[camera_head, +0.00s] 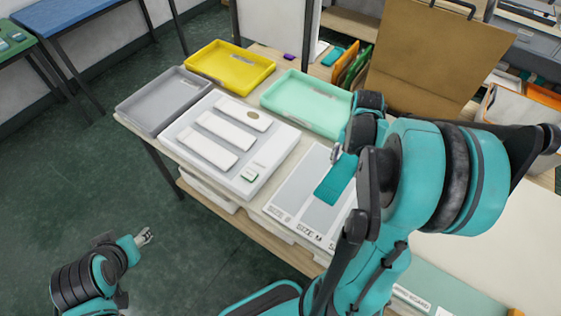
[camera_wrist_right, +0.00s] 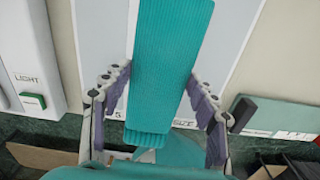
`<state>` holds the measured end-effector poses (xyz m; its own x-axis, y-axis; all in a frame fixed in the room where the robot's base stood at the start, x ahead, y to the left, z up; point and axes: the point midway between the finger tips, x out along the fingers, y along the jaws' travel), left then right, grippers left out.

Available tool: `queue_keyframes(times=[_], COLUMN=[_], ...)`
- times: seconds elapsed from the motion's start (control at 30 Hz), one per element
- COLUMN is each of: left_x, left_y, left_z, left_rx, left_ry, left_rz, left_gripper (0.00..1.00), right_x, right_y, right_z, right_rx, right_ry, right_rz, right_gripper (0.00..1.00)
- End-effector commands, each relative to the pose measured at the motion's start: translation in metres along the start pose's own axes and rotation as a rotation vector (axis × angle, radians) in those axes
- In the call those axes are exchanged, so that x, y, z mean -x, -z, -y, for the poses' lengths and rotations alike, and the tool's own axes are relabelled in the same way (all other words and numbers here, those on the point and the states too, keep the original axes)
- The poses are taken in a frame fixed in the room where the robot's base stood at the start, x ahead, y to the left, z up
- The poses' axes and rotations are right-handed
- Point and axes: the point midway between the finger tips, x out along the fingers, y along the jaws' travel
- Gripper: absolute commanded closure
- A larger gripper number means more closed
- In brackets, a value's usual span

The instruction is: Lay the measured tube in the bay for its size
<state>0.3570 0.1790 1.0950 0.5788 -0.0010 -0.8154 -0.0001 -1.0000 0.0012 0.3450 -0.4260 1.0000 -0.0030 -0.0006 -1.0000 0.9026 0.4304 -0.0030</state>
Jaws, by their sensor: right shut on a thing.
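A teal ribbed knitted tube (camera_head: 333,183) hangs from my right gripper (camera_head: 352,140), over the grey size board (camera_head: 296,187). In the right wrist view the tube (camera_wrist_right: 165,60) runs lengthwise between the fingers of my right gripper (camera_wrist_right: 156,78), which is shut on it. Labels reading SIZE S and SIZE M show along the board's front edge; a further label is partly hidden by my arm. I cannot tell whether the tube touches the board. My left gripper (camera_head: 144,237) is low at the left, over the floor, empty; its opening is too small to judge.
A white panel (camera_head: 273,150) with pale strips and a small green square stands left of the board. Grey (camera_head: 140,117), yellow (camera_head: 213,86) and mint (camera_head: 284,117) trays sit behind it. A brown bag (camera_head: 430,62) stands at the back right.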

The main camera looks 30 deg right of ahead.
Motion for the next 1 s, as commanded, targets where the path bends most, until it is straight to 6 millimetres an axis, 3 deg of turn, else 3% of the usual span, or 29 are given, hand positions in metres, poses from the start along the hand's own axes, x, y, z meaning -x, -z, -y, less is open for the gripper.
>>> queue_keyframes(times=[0.17,0.4,0.6,0.83,1.0], left_x=[-0.004,-0.017,-0.025,-0.028,-0.038], left_y=[-0.003,-0.013,-0.018,-0.02,-0.027], left_z=[0.0,0.0,0.0,0.0,0.0], left_rx=[0.0,0.0,0.0,0.0,0.0], left_ry=[0.0,0.0,0.0,0.0,0.0], left_rz=[0.0,0.0,0.0,0.0,0.0], left_gripper=[0.51,0.51,0.51,0.51,0.51], right_x=[-0.01,-0.045,-0.066,-0.077,-0.103], right_y=[0.002,0.022,0.034,0.038,0.038], right_z=[-0.009,-0.063,-0.097,-0.106,-0.106], right_rx=[0.038,0.042,0.038,0.033,0.033], right_ry=[0.0,0.0,0.0,0.0,0.0], right_rz=[0.0,0.0,0.0,0.0,0.0], right_gripper=[0.6,0.6,0.6,0.6,0.6])
